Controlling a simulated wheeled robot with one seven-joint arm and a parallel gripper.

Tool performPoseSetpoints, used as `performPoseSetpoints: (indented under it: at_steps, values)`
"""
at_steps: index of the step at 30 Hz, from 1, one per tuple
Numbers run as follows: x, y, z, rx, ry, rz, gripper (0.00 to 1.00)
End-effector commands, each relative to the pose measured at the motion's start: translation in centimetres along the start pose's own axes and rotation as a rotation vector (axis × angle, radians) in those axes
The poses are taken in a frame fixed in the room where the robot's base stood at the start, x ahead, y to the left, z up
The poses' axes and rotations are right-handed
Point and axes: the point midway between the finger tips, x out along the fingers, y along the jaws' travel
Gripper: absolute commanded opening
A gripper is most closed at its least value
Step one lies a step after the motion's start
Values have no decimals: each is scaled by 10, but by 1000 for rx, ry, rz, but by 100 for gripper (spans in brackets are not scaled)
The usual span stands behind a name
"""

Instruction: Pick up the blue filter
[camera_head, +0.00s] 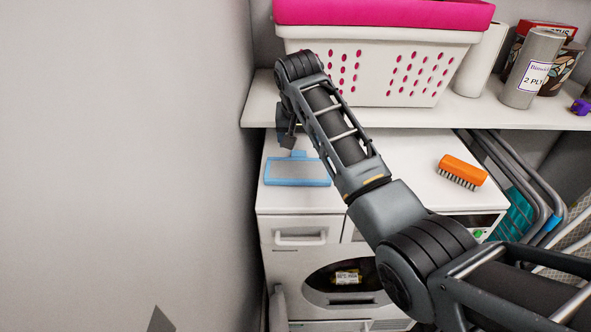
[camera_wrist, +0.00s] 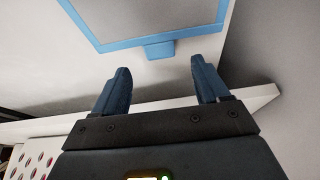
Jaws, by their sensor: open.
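The blue filter (camera_head: 296,171) is a flat grey panel in a blue frame with a small blue tab at its back edge. It lies on the white dryer top, near the left side. In the wrist view the filter (camera_wrist: 150,36) fills the top, with its tab just beyond my fingertips. My gripper (camera_wrist: 162,76) is open and empty, with its two fingers apart and the tab ahead of the gap between them. In the head view my gripper (camera_head: 288,140) is partly hidden by my arm, just behind the tab.
A white shelf (camera_head: 380,115) above the dryer holds a white basket (camera_head: 375,65) with a pink rim, rolls and cans. An orange brush (camera_head: 462,172) lies on the dryer's right. A grey wall (camera_head: 120,150) stands close on the left. Folded racks (camera_head: 520,180) stand at right.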

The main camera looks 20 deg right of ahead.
Motion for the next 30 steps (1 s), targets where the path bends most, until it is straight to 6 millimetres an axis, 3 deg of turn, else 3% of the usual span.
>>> performPoseSetpoints:
  at_steps: [12, 21, 30]
  values:
    - [47, -1, -6, 0, -2, 1, 74]
    - [51, -2, -6, 0, 1, -1, 74]
    - [51, -1, -6, 0, 0, -1, 46]
